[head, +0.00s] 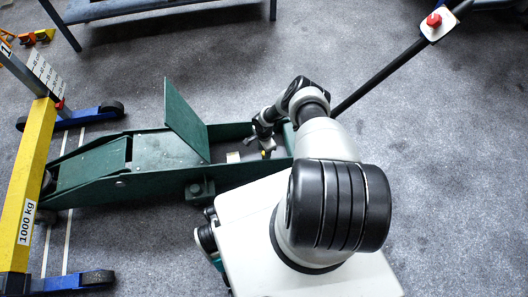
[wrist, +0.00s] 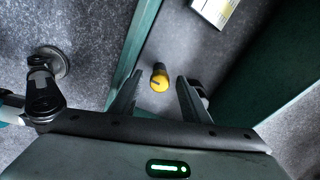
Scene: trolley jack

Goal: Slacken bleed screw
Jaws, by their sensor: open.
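The bleed screw, a small yellow knob with a dark slot or line on it, shows in the wrist view (wrist: 159,80). It sits inside the open body of the green trolley jack (head: 145,150). In the head view a yellow spot, apparently the same screw (head: 264,154), shows just below my gripper (head: 263,143). In the wrist view my gripper (wrist: 157,86) is open, one finger left and one right of the screw. Neither finger visibly touches it. The gap in depth is hard to judge.
A raised green flap (head: 187,120) stands left of my gripper. A pale label plate (wrist: 215,9) lies near the screw. The jack's green side walls (wrist: 140,45) flank the opening. A black handle (head: 385,72) runs to the upper right. A yellow 1000 kg beam (head: 27,190) stands left.

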